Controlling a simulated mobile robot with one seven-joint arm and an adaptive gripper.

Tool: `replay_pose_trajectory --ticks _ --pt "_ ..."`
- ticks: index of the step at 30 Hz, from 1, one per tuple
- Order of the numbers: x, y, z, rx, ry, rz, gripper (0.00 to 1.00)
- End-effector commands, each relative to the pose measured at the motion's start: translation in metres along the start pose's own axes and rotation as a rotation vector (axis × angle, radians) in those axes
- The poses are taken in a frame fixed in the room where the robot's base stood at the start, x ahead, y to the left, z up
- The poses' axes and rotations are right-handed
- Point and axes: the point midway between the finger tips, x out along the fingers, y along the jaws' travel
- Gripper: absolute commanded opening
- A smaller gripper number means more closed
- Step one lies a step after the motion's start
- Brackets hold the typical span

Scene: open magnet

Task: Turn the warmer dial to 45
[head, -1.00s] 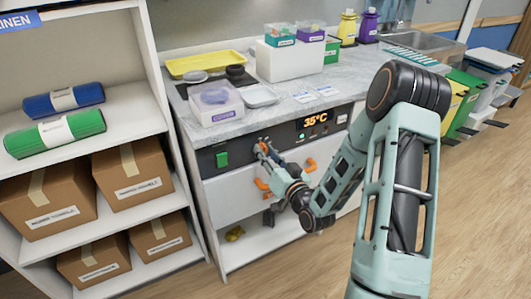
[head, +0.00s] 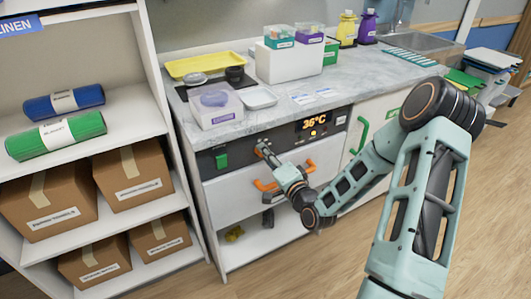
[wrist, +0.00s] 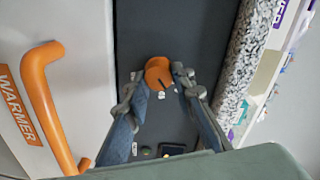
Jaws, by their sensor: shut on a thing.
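The warmer's orange dial (wrist: 158,71) sits on the dark control panel (head: 240,151), with a dark line on its face in the wrist view. My gripper (wrist: 157,80) has one finger on each side of the dial and is shut on it; in the head view, my gripper (head: 263,150) reaches the panel and hides the dial. The warmer's display (head: 316,124) reads 36°C in orange digits. A small yellow light shows below it.
An orange drawer handle (wrist: 50,110) juts out close beside my gripper, on the drawer labelled WARMER. The grey counter edge (wrist: 238,60) runs along the panel's other side. A green switch (head: 222,160) is at the panel's left.

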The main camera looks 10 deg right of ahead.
Motion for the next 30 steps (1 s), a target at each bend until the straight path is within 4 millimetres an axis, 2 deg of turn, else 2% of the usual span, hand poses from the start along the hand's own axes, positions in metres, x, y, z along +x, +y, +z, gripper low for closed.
replay_pose_trajectory --ticks 6,15,30 --pt "-0.0001 -0.0004 -0.0021 0.195 -0.004 0.002 0.00" --pt "0.0002 0.0006 -0.0021 0.391 -0.012 0.003 0.00" --pt "0.0005 0.0011 -0.0013 0.495 -0.018 0.003 0.00"
